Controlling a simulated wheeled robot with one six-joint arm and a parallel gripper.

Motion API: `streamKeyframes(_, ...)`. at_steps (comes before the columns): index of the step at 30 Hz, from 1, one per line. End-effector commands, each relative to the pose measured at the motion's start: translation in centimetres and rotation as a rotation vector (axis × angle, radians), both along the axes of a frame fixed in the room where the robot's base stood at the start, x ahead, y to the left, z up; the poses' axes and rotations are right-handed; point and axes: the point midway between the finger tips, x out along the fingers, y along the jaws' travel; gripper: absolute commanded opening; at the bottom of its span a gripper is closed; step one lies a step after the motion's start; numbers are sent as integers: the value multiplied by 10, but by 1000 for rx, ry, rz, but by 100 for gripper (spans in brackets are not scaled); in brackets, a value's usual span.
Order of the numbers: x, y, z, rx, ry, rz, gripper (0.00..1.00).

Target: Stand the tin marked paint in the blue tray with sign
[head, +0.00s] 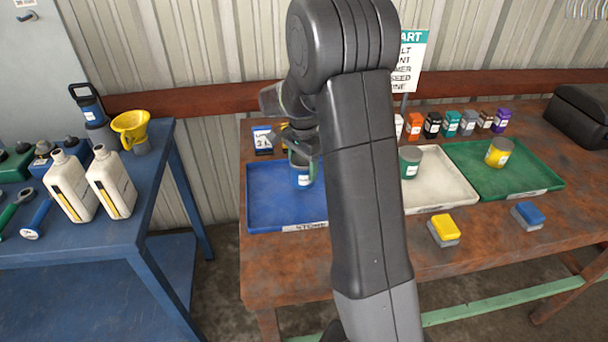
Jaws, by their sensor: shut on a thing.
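My gripper (301,148) points down over the blue tray (262,205) and is shut on a blue-teal tin (303,177) with a pale label too small to read. The tin looks upright at or just above the tray floor; I cannot tell if it touches. The blue tray has a white sign on its front edge that seems to read STORE, partly hidden by my arm. A green tin (409,162) stands in the white tray (445,185), and a yellow tin (498,153) stands in the green tray (530,178).
Several small coloured bottles (452,124) line the back of the rusty table. A partly hidden sign (410,60) stands behind. A blue bench (75,245) with bottles is at left.

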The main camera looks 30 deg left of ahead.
Motion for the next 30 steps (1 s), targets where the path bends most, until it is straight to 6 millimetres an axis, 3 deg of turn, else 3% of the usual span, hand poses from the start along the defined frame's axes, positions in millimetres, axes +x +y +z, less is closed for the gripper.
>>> streamKeyframes(8,0,-1,-34,-2,2,0,29)
streamKeyframes(19,0,0,-39,0,0,0,29)
streamKeyframes(20,0,0,-38,0,0,0,68)
streamKeyframes(22,0,0,-38,0,0,0,82)
streamKeyframes(30,0,0,-38,0,0,0,84)
